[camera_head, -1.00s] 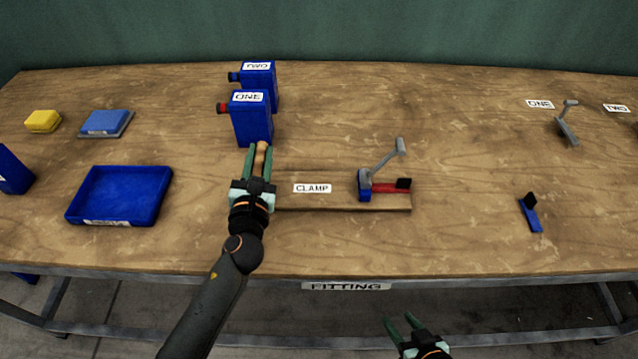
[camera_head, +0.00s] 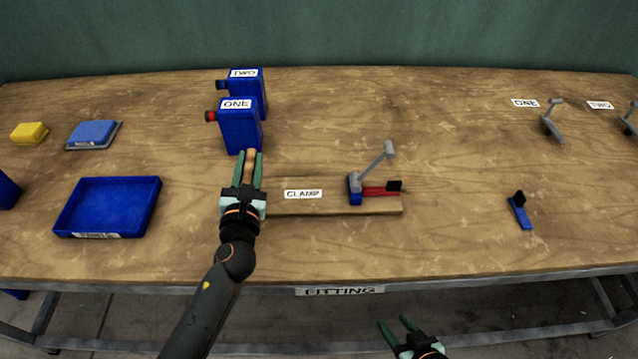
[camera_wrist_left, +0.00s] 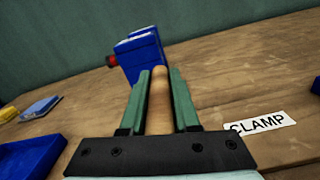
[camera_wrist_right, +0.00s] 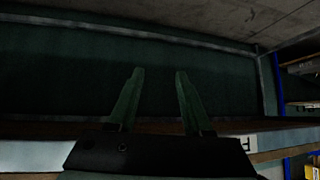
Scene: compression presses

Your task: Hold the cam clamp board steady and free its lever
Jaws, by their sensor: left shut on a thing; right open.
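The cam clamp board (camera_head: 330,207) lies on the table with a CLAMP label (camera_head: 303,194) on it. At its right end are a blue cam body (camera_head: 355,190), a red bar with a black pad (camera_head: 380,190) and a grey lever (camera_head: 374,165) that slants up to the right. My left gripper (camera_head: 247,168) is shut on a wooden peg-like handle (camera_head: 250,167) at the board's left end; the left wrist view shows the handle (camera_wrist_left: 160,100) between its fingers. My right gripper (camera_head: 395,325) is open and empty, in front of and below the table's front edge.
Two blue containers labelled ONE (camera_head: 240,128) and TWO (camera_head: 247,86) stand just behind my left gripper. A blue tray (camera_head: 62,225) is at left. A small blue piece with a black pad (camera_head: 520,212) and grey levers (camera_head: 551,122) are at right. Table between clamp and that piece is clear.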

